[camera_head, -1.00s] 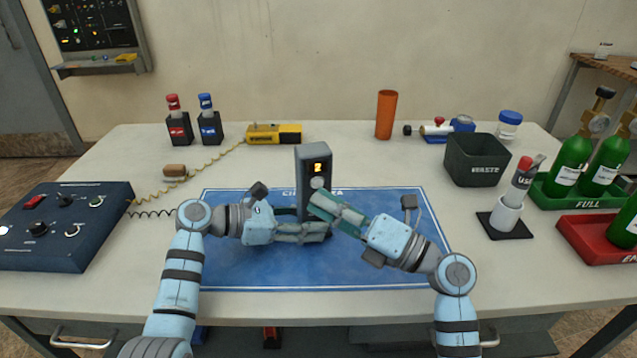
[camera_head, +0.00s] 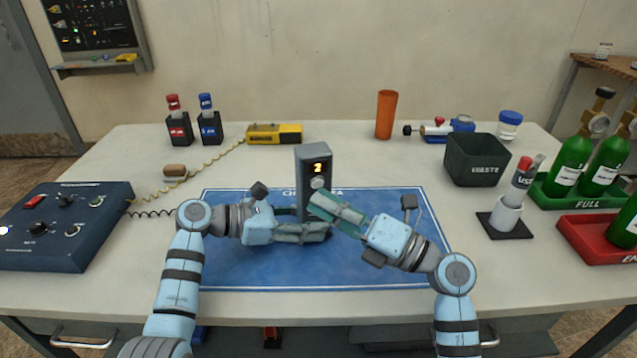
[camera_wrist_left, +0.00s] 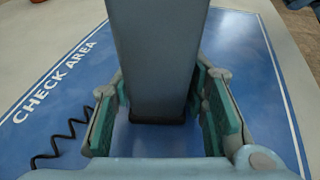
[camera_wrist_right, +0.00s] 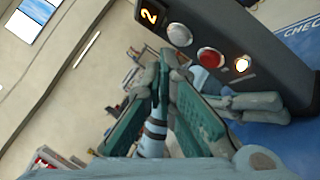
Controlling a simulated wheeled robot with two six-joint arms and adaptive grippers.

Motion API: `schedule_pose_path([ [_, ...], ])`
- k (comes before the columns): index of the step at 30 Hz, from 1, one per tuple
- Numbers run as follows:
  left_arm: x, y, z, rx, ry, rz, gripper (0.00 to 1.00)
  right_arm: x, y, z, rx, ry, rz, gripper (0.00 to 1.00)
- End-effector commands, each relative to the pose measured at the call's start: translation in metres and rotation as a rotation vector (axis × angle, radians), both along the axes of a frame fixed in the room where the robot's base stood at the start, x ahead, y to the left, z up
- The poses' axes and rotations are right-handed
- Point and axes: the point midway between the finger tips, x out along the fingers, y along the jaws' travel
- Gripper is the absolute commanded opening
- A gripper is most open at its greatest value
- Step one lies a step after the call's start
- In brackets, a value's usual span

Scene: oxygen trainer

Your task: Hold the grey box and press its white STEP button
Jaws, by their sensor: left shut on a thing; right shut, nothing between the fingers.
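The grey box (camera_head: 314,158) stands upright on the blue mat (camera_head: 350,270). Its display shows a yellow 2. My left gripper (camera_head: 322,231) is shut on its lower part; in the left wrist view the box (camera_wrist_left: 158,50) is between the green pads. The right wrist view shows the white button (camera_wrist_right: 179,34), a red button (camera_wrist_right: 210,57) and a lit lamp (camera_wrist_right: 242,64). My right gripper (camera_head: 316,204) is shut and empty, its tips just in front of the box face near the white button. I cannot tell whether they touch it.
A blue control panel (camera_head: 65,225) is at the left, with a coiled cable. A yellow device (camera_head: 274,133) lies behind the mat. A dark waste bin (camera_head: 478,160), a white holder (camera_head: 505,215) and green bottles (camera_head: 571,164) are at the right. The mat's front is clear.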

Motion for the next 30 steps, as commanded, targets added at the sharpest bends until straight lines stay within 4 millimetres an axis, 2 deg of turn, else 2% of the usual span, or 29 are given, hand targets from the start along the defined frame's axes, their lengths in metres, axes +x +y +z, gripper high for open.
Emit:
schedule_pose_path([
  [30,0.0001,-0.0001,0.0006,-0.001,-0.001,0.000,0.25,0.0085,0.0029,0.0006,0.000,0.000,0.000,0.00],
])
